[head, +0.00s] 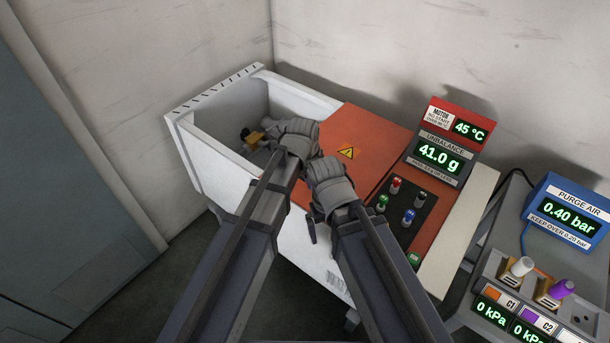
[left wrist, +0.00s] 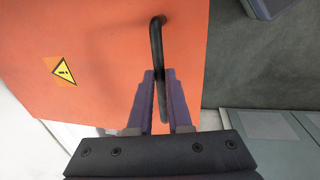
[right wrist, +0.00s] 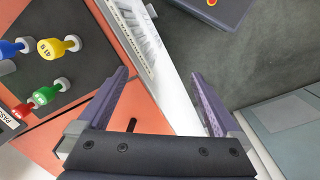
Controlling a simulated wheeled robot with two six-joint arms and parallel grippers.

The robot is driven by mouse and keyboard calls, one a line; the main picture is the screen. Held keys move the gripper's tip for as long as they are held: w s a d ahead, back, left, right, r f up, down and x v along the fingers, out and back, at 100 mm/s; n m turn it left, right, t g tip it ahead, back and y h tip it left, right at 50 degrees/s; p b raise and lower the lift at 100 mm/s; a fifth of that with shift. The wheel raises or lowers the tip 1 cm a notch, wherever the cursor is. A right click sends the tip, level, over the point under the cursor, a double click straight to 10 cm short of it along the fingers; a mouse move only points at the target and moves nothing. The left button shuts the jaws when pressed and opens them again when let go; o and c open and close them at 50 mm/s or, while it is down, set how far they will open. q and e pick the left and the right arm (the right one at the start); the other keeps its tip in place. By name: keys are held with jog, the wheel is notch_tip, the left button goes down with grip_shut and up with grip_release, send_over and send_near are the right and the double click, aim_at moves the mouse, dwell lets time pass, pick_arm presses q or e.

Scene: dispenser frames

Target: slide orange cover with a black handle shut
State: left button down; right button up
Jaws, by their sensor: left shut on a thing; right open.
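The orange cover (head: 355,155) with a warning triangle lies on top of the white machine, over the part right of the open tub. Its left part is hidden by my arms in the head view. In the left wrist view the black handle (left wrist: 155,35) stands along the cover's edge. My left gripper (left wrist: 160,80) is shut on this handle. My right gripper (right wrist: 164,85) is open and empty, above the machine's front edge near the coloured knobs (right wrist: 60,45).
The tub (head: 185,125) is open at the left, with a small yellow and black part (head: 252,136) inside. A readout panel (head: 440,155) stands at the right. A blue purge air box (head: 568,210) and a valve panel (head: 500,290) stand further right.

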pick_arm(q)
jog(key=shift+s+d, duration=0.2)
jog(key=c, duration=0.8)
grip_release()
jog(key=shift+c, duration=0.2)
jog(key=shift+r, duration=0.2)
notch_tip(320, 180, up, 7)
jog(key=s+p, duration=0.1)
jog(key=p, duration=0.6)
jog(key=shift+a+r+p, duration=0.15)
jog(key=shift+a+p, duration=0.2)
jog(key=shift+a, duration=0.1)
jog(key=s+a+m+g+y, duration=0.1)
jog(key=s+a+m, duration=0.35)
jog(key=a, duration=0.45)
jog(key=s+a+m, duration=0.4)
jog(key=a+m, duration=0.2)
jog(key=a, duration=0.3)
jog(key=s+d+m, duration=0.2)
jog(key=s+d, duration=0.1)
jog(key=d, duration=0.2)
jog(key=s+d+m+g+y, duration=0.1)
jog(key=s+d, duration=0.2)
jog(key=d, duration=0.3)
jog(key=shift+s+m+y, duration=0.25)
jog(key=shift+m+y, duration=0.05)
jog(key=shift+m, duration=0.05)
